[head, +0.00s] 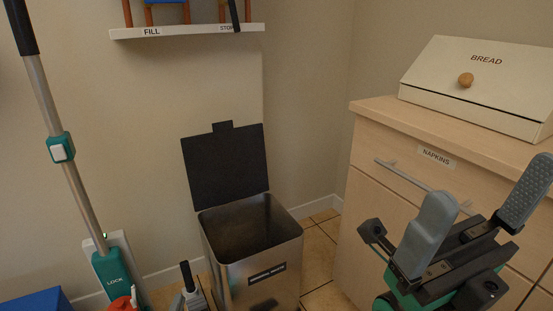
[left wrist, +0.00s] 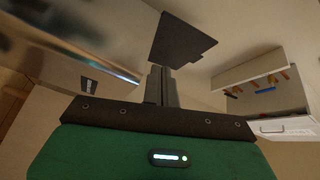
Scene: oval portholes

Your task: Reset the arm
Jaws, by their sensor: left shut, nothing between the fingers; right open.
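My right gripper (head: 478,207) is at the lower right of the head view. Its two grey fingers are spread wide with nothing between them, in front of the wooden cabinet (head: 350,222). My left gripper (left wrist: 160,72) shows in the left wrist view with its fingers together and nothing held. In the head view only a small part of what looks like the left gripper (head: 187,275) shows at the bottom, just left of the metal bin (head: 228,272). The rest of it is out of frame.
The bin's dark lid (head: 226,166) stands open against the wall. A shelf (head: 190,31) hangs above. A bread box (head: 480,80) sits on the cabinet, whose drawer handle (head: 400,173) sticks out.

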